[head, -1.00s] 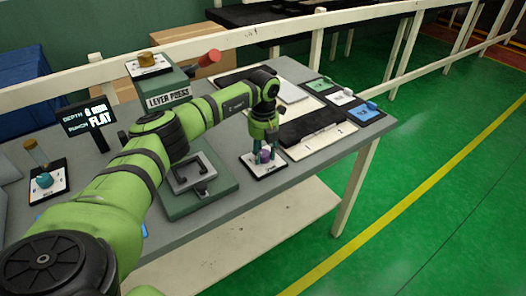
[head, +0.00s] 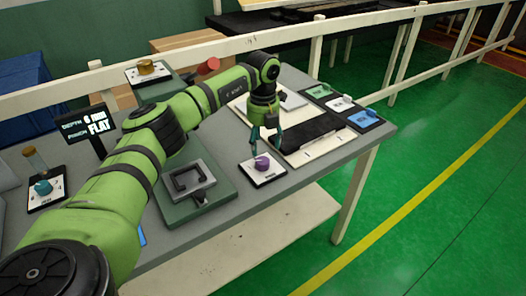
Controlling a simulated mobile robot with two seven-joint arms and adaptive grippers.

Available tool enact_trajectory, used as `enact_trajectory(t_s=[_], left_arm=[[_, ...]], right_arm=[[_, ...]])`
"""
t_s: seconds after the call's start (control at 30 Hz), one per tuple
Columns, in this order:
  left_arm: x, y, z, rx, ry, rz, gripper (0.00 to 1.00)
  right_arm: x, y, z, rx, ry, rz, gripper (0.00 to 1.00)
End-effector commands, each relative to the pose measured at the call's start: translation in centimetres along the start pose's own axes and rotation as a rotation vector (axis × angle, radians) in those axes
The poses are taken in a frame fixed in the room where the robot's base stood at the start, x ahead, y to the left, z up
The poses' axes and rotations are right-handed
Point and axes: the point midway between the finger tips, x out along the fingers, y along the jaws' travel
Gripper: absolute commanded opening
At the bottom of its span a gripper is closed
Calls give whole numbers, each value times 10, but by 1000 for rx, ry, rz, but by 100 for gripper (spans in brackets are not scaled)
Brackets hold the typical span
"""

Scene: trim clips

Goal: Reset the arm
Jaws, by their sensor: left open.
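My left gripper (head: 266,143) is open and points down above the table, its fingers just above and behind a purple knob. The purple knob (head: 262,162) stands on a small white plate near the table's front edge, and nothing holds it. My green left arm reaches in from the left and hides much of the lever press behind it. The press's red handle end (head: 208,66) shows above the arm. My right gripper is not in view.
A dark green fixture with a metal frame (head: 190,184) lies left of the knob. A black pad (head: 305,129) on a cream board is to the right, with green, white and blue plates (head: 365,119) beyond. A display (head: 88,124) and a teal knob (head: 43,187) stand at left.

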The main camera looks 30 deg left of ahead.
Motion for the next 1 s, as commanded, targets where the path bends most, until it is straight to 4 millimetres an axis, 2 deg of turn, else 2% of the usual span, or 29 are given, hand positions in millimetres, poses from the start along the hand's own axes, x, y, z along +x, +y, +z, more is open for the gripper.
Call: enact_trajectory(t_s=[0.17, 0.73, 0.87, 0.97, 1.0], left_arm=[[-11, 0, 0, -1, 0, 0, 64], [-9, -4, -1, 8, 0, -10, 64], [6, -34, -9, 66, 1, -94, 64], [24, -84, -27, 150, 4, -246, 64], [31, -109, -38, 184, 6, -329, 64]], right_arm=[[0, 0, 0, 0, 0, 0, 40], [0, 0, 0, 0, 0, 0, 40], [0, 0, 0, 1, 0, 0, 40], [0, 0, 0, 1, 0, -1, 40], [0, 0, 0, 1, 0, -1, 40]])
